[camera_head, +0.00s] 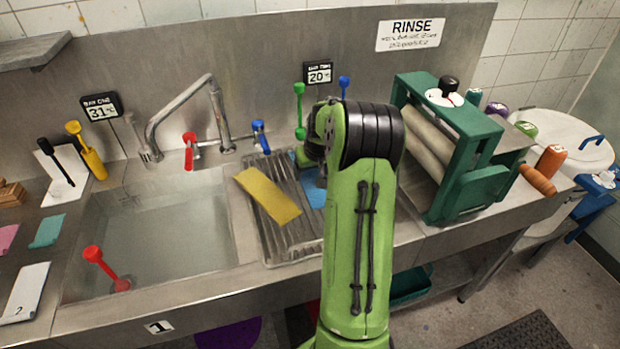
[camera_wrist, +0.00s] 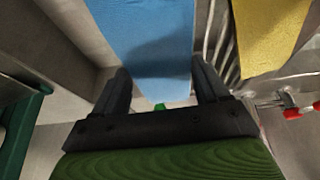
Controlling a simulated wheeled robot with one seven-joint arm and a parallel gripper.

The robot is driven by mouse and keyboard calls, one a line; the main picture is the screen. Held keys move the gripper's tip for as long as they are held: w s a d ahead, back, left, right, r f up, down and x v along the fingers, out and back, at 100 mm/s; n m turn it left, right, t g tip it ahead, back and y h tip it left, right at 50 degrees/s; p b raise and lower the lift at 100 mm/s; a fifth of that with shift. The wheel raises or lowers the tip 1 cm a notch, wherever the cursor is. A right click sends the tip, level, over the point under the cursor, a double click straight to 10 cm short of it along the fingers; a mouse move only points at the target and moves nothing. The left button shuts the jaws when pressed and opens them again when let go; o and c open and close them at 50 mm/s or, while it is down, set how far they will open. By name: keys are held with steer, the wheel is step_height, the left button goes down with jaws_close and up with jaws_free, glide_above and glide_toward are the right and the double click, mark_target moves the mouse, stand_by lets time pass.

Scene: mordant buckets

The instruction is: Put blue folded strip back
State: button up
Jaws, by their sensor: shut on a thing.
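The blue folded strip (camera_wrist: 150,35) fills the upper middle of the wrist view. Its near end lies between the two dark fingers of my gripper (camera_wrist: 160,76), which is shut on it. In the head view, only a small part of the blue strip (camera_head: 314,190) shows over the ribbed drainboard (camera_head: 285,240), beside my green arm. The arm hides the rest of the strip and my gripper there. I cannot tell whether the strip touches the drainboard.
A yellow strip (camera_head: 268,196) lies on the drainboard to the left. Further left is the water-filled sink (camera_head: 165,240) with a tap (camera_head: 185,100). A green roller press (camera_head: 465,160) stands close on the right. Teal (camera_head: 47,231) and pink (camera_head: 7,238) strips lie at the far left.

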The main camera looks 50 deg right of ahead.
step_height(320, 180, down, 3)
steer(key=shift+r, duration=0.25)
steer(key=o, duration=1.1)
